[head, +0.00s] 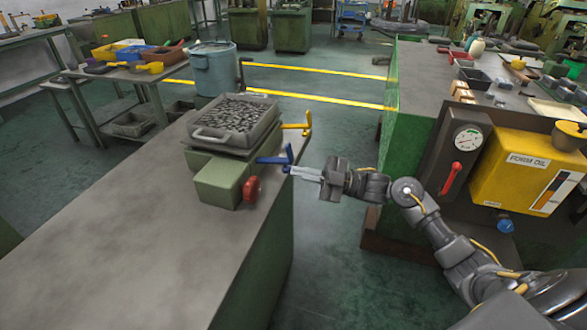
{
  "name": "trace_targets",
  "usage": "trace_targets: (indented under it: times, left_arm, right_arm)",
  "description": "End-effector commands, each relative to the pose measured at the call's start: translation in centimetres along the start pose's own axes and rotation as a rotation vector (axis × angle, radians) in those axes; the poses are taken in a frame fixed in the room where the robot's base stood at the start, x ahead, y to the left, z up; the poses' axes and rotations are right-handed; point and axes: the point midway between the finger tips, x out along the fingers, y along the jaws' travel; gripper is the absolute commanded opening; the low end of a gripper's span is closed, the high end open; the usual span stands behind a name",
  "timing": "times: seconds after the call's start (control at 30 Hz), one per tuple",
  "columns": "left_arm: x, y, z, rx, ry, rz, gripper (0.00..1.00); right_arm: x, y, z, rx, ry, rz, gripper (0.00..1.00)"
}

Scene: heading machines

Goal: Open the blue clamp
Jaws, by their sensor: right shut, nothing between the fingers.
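The blue clamp (273,159) is a blue lever with an upright end at the right side of a green block on the bench, below a tray of metal pieces. My right gripper (292,171) reaches in from the right with its fingertips at the right end of the blue clamp. Its fingers look shut with nothing between them. I cannot tell if they touch the lever. My left gripper is not in view.
A red knob (251,189) sits just below the blue clamp, and a yellow lever (299,126) is behind it. The tray (205,135) rests on the green block (219,182). The bench top (110,235) is bare in front. A yellow oil tank (510,170) stands at the right.

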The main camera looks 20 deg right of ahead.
Motion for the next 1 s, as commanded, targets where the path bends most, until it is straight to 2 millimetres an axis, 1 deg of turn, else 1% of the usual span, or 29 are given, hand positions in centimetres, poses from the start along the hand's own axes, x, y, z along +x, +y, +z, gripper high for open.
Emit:
trace_targets:
  times: [0.03, 0.1, 0.2, 0.3, 0.4, 0.5, 0.83, 0.87, 0.93, 0.97, 1.0]
  left_arm:
    - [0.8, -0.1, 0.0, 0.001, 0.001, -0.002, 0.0]
    - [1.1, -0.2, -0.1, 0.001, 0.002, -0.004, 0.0]
    - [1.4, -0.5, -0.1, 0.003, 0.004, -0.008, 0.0]
    - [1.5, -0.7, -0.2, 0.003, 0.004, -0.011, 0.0]
    - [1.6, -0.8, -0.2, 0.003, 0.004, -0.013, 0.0]
    - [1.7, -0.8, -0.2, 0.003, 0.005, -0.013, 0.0]
    - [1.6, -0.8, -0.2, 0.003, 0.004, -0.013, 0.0]
    - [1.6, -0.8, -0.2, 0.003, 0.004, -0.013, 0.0]
    - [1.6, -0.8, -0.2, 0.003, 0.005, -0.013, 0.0]
    - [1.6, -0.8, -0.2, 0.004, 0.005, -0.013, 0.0]
    - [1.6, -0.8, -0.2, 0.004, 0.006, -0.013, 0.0]
  right_arm:
    - [-1.3, -0.4, 0.4, 0.0, -0.002, -0.002, 0.0]
    - [-2.8, -0.4, 0.3, 0.001, -0.002, -0.002, 0.0]
    - [-4.5, -0.3, 0.2, 0.002, -0.001, -0.002, 0.0]
    - [-5.7, -0.2, 0.1, 0.002, 0.001, -0.001, 0.0]
    - [-6.4, -0.1, 0.1, 0.001, 0.001, -0.001, 0.0]
    - [-6.7, 0.0, 0.0, 0.0, 0.002, -0.001, 0.0]
    - [-6.7, 0.0, 0.1, 0.0, -0.005, 0.0, 0.0]
    - [-6.7, 0.1, 0.3, -0.001, -0.017, 0.001, 0.0]
    - [-6.9, 0.7, 1.6, -0.011, -0.074, 0.028, 0.0]
    - [-7.3, 1.2, 2.6, -0.012, -0.11, 0.046, 0.0]
    - [-8.0, 1.8, 4.4, -0.007, -0.168, 0.077, 0.0]
